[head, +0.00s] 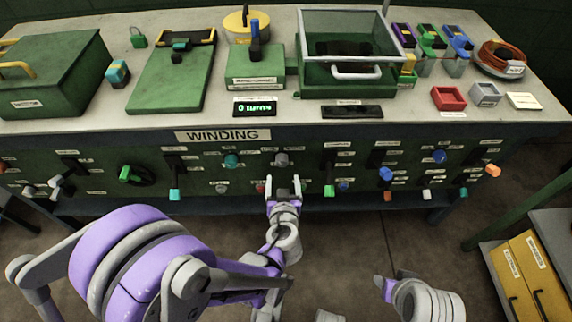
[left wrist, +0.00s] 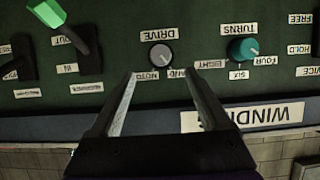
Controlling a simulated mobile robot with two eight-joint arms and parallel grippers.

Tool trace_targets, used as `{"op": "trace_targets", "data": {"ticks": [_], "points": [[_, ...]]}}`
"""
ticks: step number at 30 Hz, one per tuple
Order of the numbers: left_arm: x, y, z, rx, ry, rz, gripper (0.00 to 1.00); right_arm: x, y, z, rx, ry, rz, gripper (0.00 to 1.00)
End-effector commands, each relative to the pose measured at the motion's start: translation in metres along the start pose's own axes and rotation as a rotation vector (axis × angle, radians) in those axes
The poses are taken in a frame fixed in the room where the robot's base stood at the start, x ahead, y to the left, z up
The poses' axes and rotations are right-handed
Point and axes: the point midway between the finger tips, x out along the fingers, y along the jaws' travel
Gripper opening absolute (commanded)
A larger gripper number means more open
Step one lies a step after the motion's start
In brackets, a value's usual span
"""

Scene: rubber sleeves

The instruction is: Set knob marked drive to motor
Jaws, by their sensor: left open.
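The knob marked drive (left wrist: 161,56) is a round grey dial on the dark green panel. It shows in the head view (head: 282,159) just beyond my left gripper. The wrist view is upside down; labels reading roughly "moto" and "and" sit beside the knob, partly hidden by my fingers. Where its pointer stands is too small to tell. My left gripper (head: 283,182) is open and empty, its fingers pointing at the panel near the knob, apart from it; they also show in the wrist view (left wrist: 162,100). My right gripper (head: 393,281) is low at the right; its jaws are unclear.
A teal knob marked turns (left wrist: 243,49) is beside the drive knob. A green-tipped lever (head: 329,190) sticks out right of my left gripper. More levers and knobs line the panel (head: 205,172). The bench top (head: 120,115) above carries boxes and trays. A yellow cabinet (head: 525,270) stands lower right.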

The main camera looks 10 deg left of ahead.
Motion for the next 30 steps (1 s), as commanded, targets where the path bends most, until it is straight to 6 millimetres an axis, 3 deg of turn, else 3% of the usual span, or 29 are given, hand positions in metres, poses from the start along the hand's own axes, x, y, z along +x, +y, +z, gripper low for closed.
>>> {"op": "trace_targets", "data": {"ticks": [6,13,26,30], "points": [[0.045,-0.002,0.002,-0.001,-0.002,-0.004,0.81,0.01,0.0,0.003,0.0,-0.004,0.0,0.5],[0.08,-0.001,0.001,0.0,-0.002,-0.003,0.81,0.016,0.0,0.005,0.0,-0.006,0.0,0.5],[0.091,-0.001,0.0,0.0,-0.002,-0.002,0.81,0.018,0.0,0.006,0.0,-0.006,0.0,0.5],[0.091,-0.001,0.0,0.0,-0.002,-0.002,0.59,0.018,0.0,0.006,0.0,-0.006,0.0,0.5]]}}
